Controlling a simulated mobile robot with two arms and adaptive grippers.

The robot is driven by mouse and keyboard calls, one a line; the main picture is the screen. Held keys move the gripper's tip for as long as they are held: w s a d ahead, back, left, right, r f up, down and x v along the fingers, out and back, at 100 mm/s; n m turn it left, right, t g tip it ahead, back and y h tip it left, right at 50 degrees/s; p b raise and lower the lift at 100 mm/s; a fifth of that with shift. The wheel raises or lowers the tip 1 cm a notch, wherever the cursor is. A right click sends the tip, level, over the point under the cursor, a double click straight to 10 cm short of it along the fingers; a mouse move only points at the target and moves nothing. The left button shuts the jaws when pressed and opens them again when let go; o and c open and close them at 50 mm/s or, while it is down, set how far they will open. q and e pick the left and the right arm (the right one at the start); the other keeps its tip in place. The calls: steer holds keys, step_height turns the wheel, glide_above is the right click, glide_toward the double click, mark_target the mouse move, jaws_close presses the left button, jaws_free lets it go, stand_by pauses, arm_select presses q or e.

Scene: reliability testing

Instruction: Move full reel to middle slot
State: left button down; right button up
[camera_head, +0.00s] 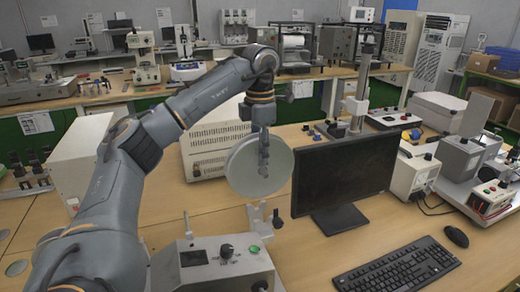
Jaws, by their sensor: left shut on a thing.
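A pale grey round reel (240,172) hangs upright in the middle of the head view, its flat face toward me. My left gripper (264,168) reaches down from above and is shut on the reel, its fingers crossing the face. The reel is in the air above and behind a grey machine (215,268) with a small display, a black knob and a green button. Metal uprights stand on this machine below the reel. I cannot tell which part is the middle slot. My right gripper is not in view.
A black monitor (345,178) stands close to the right of the reel, with a keyboard (397,266) and mouse (456,236) in front. A beige instrument box (205,150) is behind my left arm. Power supplies (413,172) crowd the right. Bare wood lies left of the keyboard.

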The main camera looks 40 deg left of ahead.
arm_select(q)
steer(key=b, duration=0.2)
glide_above(260, 190)
steer(key=w+a, duration=0.1)
steer(key=shift+w+a+f, duration=0.15)
steer(key=shift+f, duration=1.95)
steer(key=shift+f+b, duration=2)
steer(key=shift+f, duration=2)
